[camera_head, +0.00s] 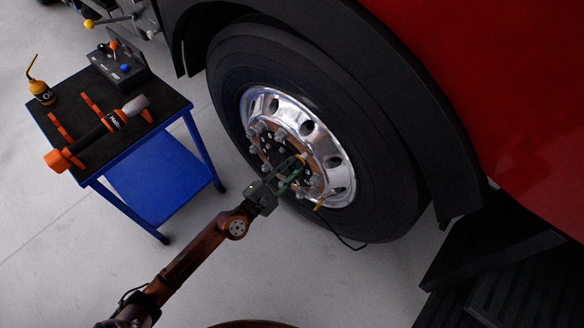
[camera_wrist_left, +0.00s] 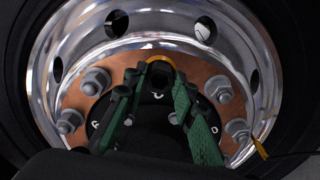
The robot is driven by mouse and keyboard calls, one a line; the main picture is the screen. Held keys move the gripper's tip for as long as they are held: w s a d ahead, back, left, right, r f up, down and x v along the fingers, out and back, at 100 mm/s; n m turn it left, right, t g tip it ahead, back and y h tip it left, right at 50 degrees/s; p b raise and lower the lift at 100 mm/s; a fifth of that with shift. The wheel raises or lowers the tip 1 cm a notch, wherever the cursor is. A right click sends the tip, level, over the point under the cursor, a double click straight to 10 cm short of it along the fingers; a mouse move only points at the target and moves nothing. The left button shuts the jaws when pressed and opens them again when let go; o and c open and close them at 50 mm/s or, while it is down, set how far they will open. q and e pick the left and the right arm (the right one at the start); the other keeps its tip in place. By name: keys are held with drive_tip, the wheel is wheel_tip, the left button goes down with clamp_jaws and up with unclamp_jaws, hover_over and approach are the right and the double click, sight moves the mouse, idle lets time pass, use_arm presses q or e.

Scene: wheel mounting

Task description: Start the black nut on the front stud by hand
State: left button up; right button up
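The wheel's polished rim (camera_head: 340,180) has a copper-colored ring inside it, with several grey nuts on studs around the hub. My left gripper (camera_head: 297,173) is in front of the hub. In the left wrist view its green fingers (camera_wrist_left: 160,82) close in on both sides of a dark, round, hollow piece that looks like the black nut (camera_wrist_left: 160,72). A yellow-orange arc (camera_wrist_left: 158,59) shows just behind the nut's upper edge, at the ring's top. The front stud's tip is hidden, and I cannot tell whether the nut touches its thread. My right gripper is out of view.
A blue cart (camera_head: 150,185) with a black top stands left of the tire (camera_head: 235,75). It carries an oil can (camera_head: 42,93), an orange-and-black tool (camera_head: 95,135) and a dark box (camera_head: 120,66). A yellow tag (camera_wrist_left: 260,147) with a thin cable hangs at the rim's lower right. Dark steps (camera_head: 490,240) are at right.

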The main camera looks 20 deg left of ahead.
use_arm(q)
clamp_jaws()
drive_tip(key=o, duration=0.6)
unclamp_jaws()
drive_tip(key=v, duration=1.2)
